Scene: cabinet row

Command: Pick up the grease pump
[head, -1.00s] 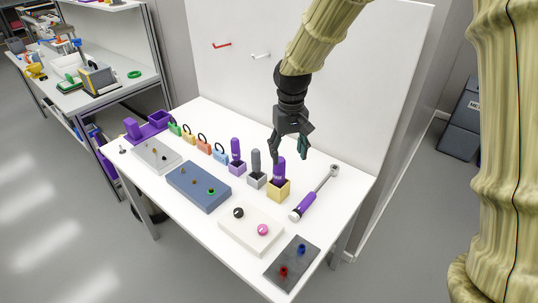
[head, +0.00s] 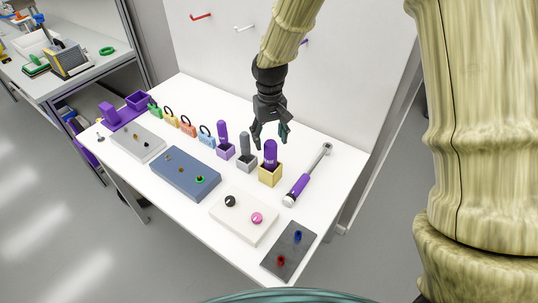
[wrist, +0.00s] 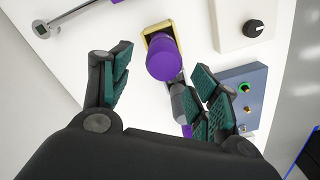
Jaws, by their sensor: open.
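A purple cylinder with small white lettering (head: 270,155) stands upright in a yellow square holder (head: 269,177). I take it for the grease pump, but the lettering is too small to read. My gripper (head: 270,138) is open and empty, pointing down at the cylinder's top. In the wrist view, the cylinder's round purple top (wrist: 165,58) lies between the spread green-padded fingers, nearer the right finger. I see no contact, and the height gap is hard to judge. A similar purple cylinder (head: 223,132) stands in a purple holder to the left.
A grey cylinder (head: 244,141) in a grey holder stands close on the left. A purple-handled wrench (head: 307,176) lies on the right. Panels with knobs (head: 244,216) lie in front, and padlocks (head: 188,125) stand further left. A white backboard (head: 230,60) rises behind.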

